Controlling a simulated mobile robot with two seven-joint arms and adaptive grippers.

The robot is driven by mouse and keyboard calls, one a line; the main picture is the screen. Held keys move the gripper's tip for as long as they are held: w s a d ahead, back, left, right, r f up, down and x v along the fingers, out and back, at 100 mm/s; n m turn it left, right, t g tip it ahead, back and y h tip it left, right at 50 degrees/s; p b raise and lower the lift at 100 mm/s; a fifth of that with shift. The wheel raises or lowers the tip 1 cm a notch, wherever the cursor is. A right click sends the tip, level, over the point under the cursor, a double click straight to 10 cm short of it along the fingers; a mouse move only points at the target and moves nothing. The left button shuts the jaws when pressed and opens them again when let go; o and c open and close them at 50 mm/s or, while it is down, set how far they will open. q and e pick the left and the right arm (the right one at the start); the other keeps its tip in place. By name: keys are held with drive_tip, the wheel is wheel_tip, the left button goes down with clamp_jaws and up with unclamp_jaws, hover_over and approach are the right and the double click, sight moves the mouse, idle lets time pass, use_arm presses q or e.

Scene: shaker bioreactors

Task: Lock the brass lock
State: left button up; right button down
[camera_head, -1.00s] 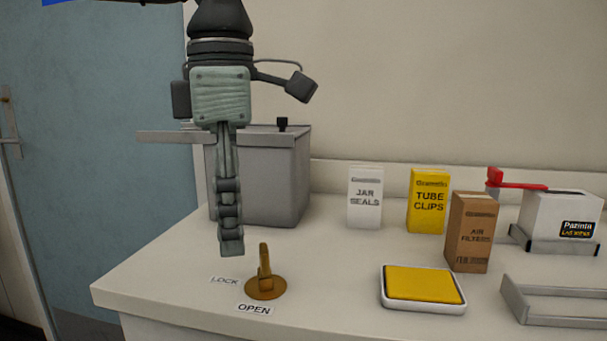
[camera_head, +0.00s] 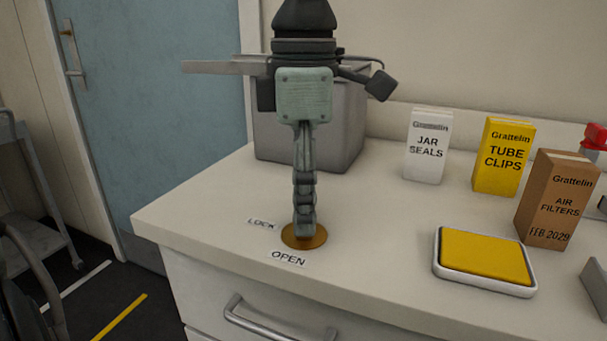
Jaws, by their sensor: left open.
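The brass lock (camera_head: 304,243) is a round brass plate set on the white counter top near its front edge. Its upright lever is hidden behind my left gripper. A LOCK label (camera_head: 261,224) lies to its left and an OPEN label (camera_head: 289,258) lies in front of it. My left gripper (camera_head: 305,230) points straight down over the lock, seen edge-on, with its fingertips at the level of the lever. It is open; whether the fingers touch the lever is hidden. My right gripper is not in view.
A grey bin (camera_head: 345,130) stands behind the gripper. To the right are a white jar seals box (camera_head: 427,147), a yellow tube clips box (camera_head: 502,157), a brown air filters box (camera_head: 557,200) and a yellow-topped tray (camera_head: 440,270). A drawer handle (camera_head: 270,322) is below the counter edge.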

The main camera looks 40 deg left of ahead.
use_arm(q)
drive_tip(key=shift+f, duration=0.1)
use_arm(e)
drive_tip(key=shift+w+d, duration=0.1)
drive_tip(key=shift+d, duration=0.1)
use_arm(q)
drive_tip(key=shift+c, duration=1.1)
clamp_jaws()
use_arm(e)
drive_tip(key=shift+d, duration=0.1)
use_arm(q)
drive_tip(key=shift+f+b, duration=0.25)
drive_tip(key=shift+b, duration=0.1)
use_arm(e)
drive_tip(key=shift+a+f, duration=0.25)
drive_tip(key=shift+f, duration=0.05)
